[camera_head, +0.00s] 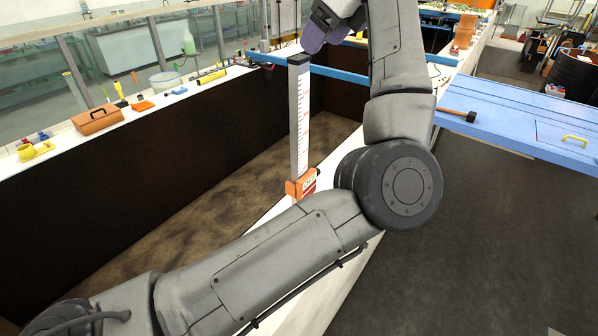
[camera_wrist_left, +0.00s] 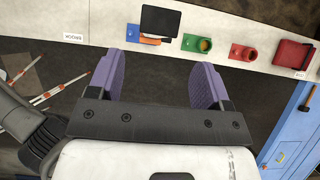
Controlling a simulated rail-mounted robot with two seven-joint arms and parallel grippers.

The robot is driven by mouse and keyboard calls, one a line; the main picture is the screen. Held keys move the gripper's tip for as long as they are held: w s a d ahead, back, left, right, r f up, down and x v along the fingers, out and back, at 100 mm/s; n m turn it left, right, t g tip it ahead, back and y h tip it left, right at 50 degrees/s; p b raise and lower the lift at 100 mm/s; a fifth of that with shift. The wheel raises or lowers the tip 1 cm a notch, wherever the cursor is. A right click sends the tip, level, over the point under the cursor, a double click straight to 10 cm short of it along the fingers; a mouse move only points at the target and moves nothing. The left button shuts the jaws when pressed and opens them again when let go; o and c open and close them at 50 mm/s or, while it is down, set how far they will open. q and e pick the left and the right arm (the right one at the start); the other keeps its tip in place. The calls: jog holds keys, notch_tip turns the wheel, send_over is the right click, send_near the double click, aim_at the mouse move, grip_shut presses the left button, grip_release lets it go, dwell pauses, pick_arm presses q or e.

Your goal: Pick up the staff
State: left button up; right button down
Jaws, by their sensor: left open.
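The staff (camera_head: 302,122) is a tall white post with graduation marks and a black top. It stands upright in an orange base on a white ledge. My left gripper (camera_head: 320,36), with purple fingers, is close to the staff's top, above and to the right in the head view. In the left wrist view the gripper (camera_wrist_left: 157,75) is open, with dark floor between its fingers. The staff's black top (camera_wrist_left: 160,20) shows beyond the fingertips, apart from them, with some of the orange base below it. My left arm covers part of the ledge. My right gripper is not in view.
A green holder (camera_wrist_left: 196,43), a red holder (camera_wrist_left: 243,52) and a dark red box (camera_wrist_left: 293,54) line the ledge. A hammer (camera_head: 458,115) lies on the blue bench (camera_head: 520,110). A brown toolbox (camera_head: 97,119) sits on the far rim.

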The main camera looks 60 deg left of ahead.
aim_at(304, 68)
pick_arm(q)
jog(key=shift+p+x, duration=0.55)
jog(key=shift+x, duration=4.25)
jog(key=shift+s, duration=0.15)
jog(key=shift+c, duration=0.3)
grip_shut()
